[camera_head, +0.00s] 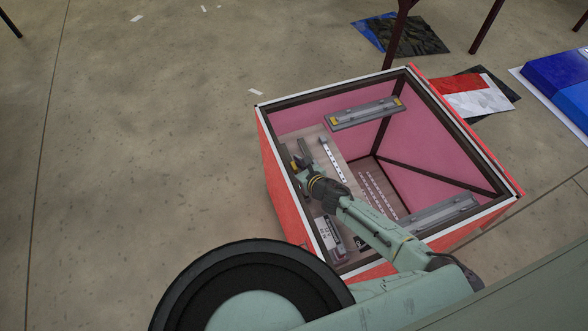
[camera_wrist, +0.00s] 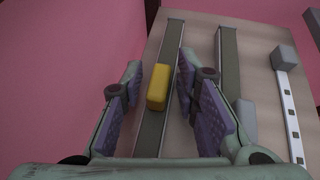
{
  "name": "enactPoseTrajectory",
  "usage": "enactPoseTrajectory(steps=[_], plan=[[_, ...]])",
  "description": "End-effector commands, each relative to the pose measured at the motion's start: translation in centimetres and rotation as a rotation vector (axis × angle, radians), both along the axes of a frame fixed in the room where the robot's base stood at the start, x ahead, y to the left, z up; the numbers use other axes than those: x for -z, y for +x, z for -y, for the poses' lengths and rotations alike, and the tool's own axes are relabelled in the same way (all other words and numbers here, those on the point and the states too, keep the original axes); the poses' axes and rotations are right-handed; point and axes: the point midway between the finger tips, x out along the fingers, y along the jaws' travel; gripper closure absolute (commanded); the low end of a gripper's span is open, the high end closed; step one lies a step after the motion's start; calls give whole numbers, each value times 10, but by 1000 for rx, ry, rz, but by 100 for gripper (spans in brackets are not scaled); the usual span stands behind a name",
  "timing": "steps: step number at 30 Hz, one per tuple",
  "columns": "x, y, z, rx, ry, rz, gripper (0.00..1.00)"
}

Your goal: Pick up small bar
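In the wrist view a long, narrow grey bar (camera_wrist: 150,133) lies on a light wooden panel, with a small yellow block (camera_wrist: 158,87) on it. My gripper (camera_wrist: 160,72) is open, with its purple-padded fingers on either side of the bar and block. Gaps show between both fingers and the block. A second grey bar (camera_wrist: 229,60) lies to the right, outside the right finger, with a lighter grey block on its near part. I cannot tell which bar the task names. In the head view my gripper (camera_head: 300,162) is at the panel's left edge, partly hiding the bars.
A white strip with dark squares (camera_wrist: 288,105) and a grey end block lies further right. The open box (camera_head: 262,135) has pink inner walls and dark frame edges around my arm. Larger grey bars sit at its back (camera_head: 365,113) and right side (camera_head: 440,213).

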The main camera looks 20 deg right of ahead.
Motion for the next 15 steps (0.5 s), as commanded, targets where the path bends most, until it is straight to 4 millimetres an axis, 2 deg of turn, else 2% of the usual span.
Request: enactPoseTrajectory(steps=[5,15], plan=[[0,0,0,0,0,0,72],[0,0,0,0,0,0,95]])
